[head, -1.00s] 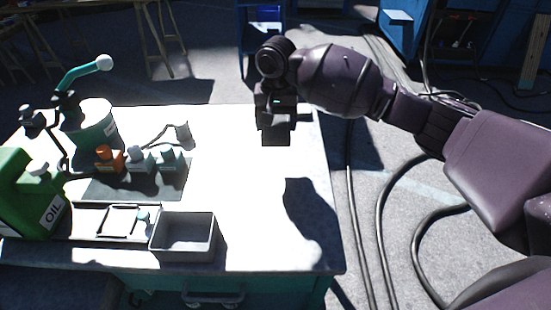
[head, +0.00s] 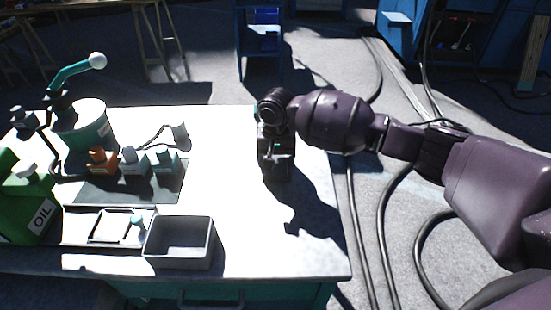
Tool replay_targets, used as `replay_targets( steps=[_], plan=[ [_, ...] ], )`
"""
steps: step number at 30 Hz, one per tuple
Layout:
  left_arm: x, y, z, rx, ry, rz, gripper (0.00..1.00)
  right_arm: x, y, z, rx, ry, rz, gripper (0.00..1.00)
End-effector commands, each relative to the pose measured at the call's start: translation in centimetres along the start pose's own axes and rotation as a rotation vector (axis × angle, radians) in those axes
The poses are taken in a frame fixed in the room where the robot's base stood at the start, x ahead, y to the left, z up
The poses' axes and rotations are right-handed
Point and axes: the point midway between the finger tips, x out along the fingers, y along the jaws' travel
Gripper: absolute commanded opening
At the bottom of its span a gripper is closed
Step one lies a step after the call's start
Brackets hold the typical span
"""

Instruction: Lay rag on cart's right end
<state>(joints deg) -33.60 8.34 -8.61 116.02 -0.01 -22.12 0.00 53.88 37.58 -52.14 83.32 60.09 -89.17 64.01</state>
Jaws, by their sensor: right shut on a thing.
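The cart's pale top (head: 245,235) fills the lower left of the head view, and its right end is brightly lit. My right gripper (head: 276,176) points down over the right part of this top, with its arm coming in from the right. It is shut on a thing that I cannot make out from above. No rag can be told apart from the bright top or the dark gripper. My left gripper is not in view.
A grey open bin (head: 180,243) stands at the front, left of my right gripper. Small bottles (head: 132,160) stand on a dark mat, with a teal drum (head: 82,128) and green oil can (head: 25,210) farther left. Black cables (head: 383,230) lie on the floor at right.

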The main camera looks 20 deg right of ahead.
Motion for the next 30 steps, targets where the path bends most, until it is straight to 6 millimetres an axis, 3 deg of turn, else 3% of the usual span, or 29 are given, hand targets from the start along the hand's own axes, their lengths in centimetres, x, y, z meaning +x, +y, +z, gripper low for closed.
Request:
replay_targets(
  steps=[9,10,15,25,30],
  plan=[
    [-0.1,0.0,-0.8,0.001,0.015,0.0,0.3,0.0,0.0,0.0,0.0,0.002,-0.001,0.5],
    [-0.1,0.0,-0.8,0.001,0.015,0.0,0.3,0.1,0.0,0.0,0.0,0.002,0.0,0.75],
    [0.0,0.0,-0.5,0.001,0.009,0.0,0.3,0.0,0.0,0.0,0.0,0.002,0.0,0.99],
    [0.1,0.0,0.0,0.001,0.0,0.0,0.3,-0.3,0.0,-0.1,-0.001,0.003,-0.001,0.99],
    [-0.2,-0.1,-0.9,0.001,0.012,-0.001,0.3,-2.5,-0.1,-0.1,-0.001,0.006,-0.003,0.99]
  ],
)
